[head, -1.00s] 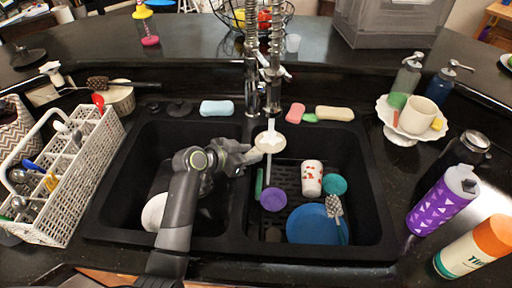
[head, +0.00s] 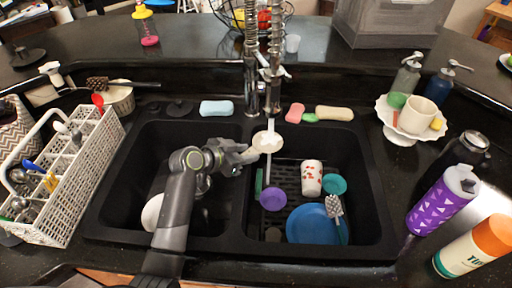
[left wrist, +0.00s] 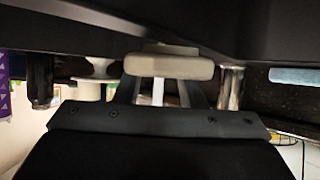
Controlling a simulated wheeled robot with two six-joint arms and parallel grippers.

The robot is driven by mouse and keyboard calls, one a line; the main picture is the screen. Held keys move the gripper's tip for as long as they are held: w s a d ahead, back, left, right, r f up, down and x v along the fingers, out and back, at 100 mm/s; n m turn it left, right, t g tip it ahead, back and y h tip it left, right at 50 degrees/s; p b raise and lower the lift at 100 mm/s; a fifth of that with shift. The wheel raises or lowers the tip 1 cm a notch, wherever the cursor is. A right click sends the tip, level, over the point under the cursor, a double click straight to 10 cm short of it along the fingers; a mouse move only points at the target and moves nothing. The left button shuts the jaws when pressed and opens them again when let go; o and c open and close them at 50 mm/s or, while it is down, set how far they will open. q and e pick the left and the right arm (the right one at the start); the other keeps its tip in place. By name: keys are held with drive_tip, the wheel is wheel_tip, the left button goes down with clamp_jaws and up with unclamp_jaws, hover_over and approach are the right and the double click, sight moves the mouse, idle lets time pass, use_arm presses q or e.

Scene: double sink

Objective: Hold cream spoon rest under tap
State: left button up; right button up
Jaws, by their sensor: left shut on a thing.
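The cream spoon rest (head: 262,145) is a small pale disc over the divider and left part of the right basin, below the tap (head: 272,92). A whitish stream shows at the disc and a thin pale line runs on below it. My left gripper (head: 247,153) reaches in from the left and is shut on the spoon rest's near left edge. In the left wrist view the spoon rest (left wrist: 168,67) shows edge-on between the fingers, with a pale vertical stream behind it. My right gripper is not in view.
The right basin holds a purple cup (head: 272,199), a spotted cup (head: 312,178), a teal bowl (head: 334,184), a blue plate (head: 312,226) and a brush (head: 336,207). Sponges line the back rim. A white cutlery basket (head: 70,190) stands left, bottles right.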

use_arm(q)
drive_tip(key=shift+d, duration=0.4)
drive_tip(key=shift+a, duration=0.2)
drive_tip(key=shift+a, duration=0.45)
drive_tip(key=shift+s, duration=0.1)
drive_tip(key=shift+s+r+p, duration=0.15)
drive_tip(key=shift+s+p, duration=0.7)
drive_tip(key=shift+s, duration=0.45)
drive_tip(key=shift+s+a+p, duration=0.1)
drive_tip(key=shift+s+p, duration=0.8)
drive_tip(key=shift+s, duration=1.7)
